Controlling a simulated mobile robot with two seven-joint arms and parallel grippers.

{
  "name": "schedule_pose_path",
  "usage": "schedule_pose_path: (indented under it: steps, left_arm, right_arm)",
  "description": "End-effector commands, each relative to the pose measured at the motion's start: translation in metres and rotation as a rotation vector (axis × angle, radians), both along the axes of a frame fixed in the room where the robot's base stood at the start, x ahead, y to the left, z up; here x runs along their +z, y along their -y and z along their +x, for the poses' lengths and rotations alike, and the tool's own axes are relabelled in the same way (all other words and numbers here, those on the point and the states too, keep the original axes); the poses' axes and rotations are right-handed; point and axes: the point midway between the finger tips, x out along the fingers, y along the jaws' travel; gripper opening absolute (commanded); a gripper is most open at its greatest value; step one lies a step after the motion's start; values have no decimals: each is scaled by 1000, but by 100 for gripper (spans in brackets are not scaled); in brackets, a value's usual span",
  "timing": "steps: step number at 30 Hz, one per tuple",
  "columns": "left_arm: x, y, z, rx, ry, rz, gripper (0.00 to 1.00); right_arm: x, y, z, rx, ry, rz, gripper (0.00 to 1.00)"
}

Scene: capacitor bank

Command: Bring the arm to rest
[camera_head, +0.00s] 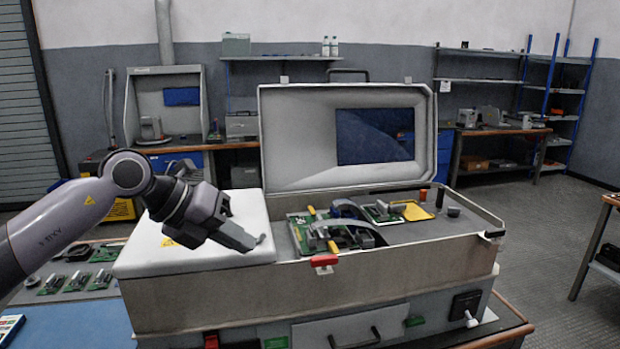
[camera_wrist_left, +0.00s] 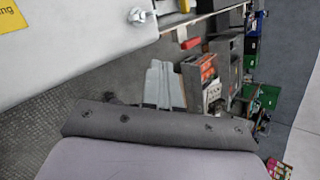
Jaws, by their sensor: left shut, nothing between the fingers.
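My left arm comes in from the left in the head view. Its gripper (camera_head: 262,239) is shut and empty, pointing right and slightly down. It shows in front of the white cover at the left part of the open equipment case (camera_head: 210,299); whether it touches the cover is hard to tell. The case's lid (camera_head: 290,140) stands up at the back, with a dark window in it. My right gripper is not in view.
Circuit boards (camera_head: 312,235) and cables fill the case's open bay, right of my gripper. A red latch (camera_head: 324,261) sits on its front rim. More boards (camera_head: 75,282) lie on the table at left.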

Motion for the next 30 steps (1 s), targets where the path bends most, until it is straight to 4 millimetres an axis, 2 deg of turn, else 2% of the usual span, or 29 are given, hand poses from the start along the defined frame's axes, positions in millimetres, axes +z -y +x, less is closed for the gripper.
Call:
schedule_pose_path:
  steps: [1, 3, 6, 9, 12, 16, 20, 23, 26, 30]
  left_arm:
    - [-6, 29, -12, -50, -6, -121, 0]
    - [-3, 60, -27, -92, -4, -296, 0]
    - [8, 92, -46, -109, -14, -550, 0]
    - [24, 107, -59, -75, -34, -801, 0]
    - [38, 108, -66, 8, -66, -1042, 0]
    - [47, 88, -63, 192, -122, -1324, 0]
    - [36, 53, -55, 447, -196, -1553, 0]
    - [12, 21, -50, 686, -262, -1682, 0]
    - [-25, -13, -51, 953, -341, -1763, 0]
    - [-92, -56, -70, 1355, -467, -1784, 0]
  right_arm:
    - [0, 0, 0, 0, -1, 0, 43]
    - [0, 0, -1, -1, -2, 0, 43]
    - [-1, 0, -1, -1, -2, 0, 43]
    - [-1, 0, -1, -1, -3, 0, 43]
    - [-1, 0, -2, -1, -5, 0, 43]
    - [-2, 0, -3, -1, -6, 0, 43]
    - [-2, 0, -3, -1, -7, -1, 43]
    - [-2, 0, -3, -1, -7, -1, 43]
    - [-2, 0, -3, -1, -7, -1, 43]
    - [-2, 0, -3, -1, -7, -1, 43]
